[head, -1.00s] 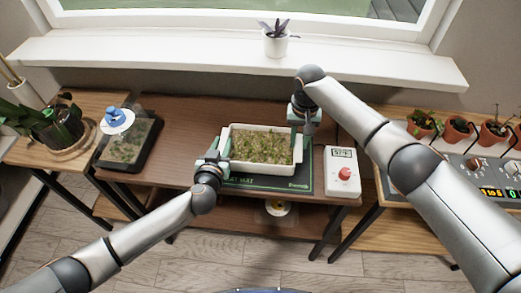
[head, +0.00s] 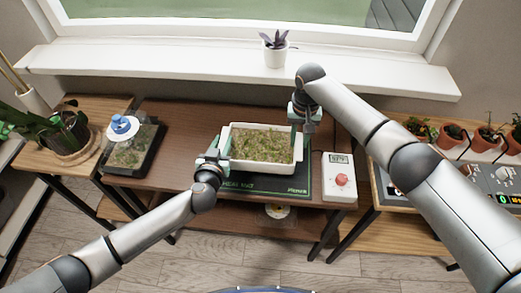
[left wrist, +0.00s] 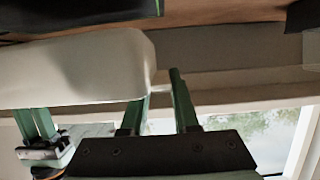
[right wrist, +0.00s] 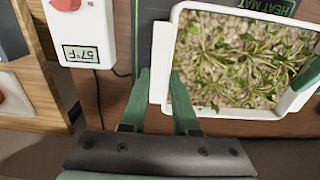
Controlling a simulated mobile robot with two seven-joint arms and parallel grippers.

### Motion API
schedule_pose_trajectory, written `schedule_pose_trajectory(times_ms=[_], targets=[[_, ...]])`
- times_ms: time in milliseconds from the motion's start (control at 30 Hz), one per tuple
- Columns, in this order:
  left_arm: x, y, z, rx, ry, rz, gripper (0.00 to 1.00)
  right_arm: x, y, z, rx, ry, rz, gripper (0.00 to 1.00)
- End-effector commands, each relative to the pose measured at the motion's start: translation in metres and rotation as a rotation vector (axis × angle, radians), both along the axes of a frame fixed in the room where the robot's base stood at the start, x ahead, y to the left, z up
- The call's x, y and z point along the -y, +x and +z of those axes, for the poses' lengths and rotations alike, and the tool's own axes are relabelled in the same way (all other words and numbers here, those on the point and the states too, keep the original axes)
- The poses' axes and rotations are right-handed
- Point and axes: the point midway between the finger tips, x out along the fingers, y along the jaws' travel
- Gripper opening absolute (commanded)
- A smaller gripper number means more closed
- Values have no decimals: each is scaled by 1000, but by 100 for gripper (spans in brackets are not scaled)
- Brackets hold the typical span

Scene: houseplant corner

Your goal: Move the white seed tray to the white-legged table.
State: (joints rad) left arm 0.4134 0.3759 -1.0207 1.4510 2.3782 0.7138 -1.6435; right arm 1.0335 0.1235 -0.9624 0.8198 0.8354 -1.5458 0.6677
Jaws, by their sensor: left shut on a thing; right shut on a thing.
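The white seed tray (head: 262,168) is full of green seedlings and sits level over the dark heat mat (head: 250,187) on the brown middle table. In the left wrist view the tray (left wrist: 75,70) appears a little clear of the mat. My left gripper (head: 213,158) is shut on the tray's left end. My right gripper (head: 303,126) is shut on its right end; the right wrist view shows the tray's rim (right wrist: 162,60) between the fingers.
A white thermostat (head: 340,176) is right of the mat. A dark tray with a blue-topped object (head: 124,124) is at the left. Potted seedlings (head: 452,136) and a control box (head: 495,180) are at the right. The windowsill (head: 180,75) runs behind with a potted plant (head: 275,50).

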Motion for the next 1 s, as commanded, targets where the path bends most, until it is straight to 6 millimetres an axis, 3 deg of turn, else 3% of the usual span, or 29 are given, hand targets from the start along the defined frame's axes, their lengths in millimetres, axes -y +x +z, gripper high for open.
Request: schedule_pose_trajectory(times_ms=[467, 1000], targets=[[0, -3, 8, 3, 0, 1, 0, 0, -3, 7, 2, 1, 0, 0], [0, -27, 50, 4, -1, -1, 0, 1, -27, 49, 1, 0, -1, 0]])
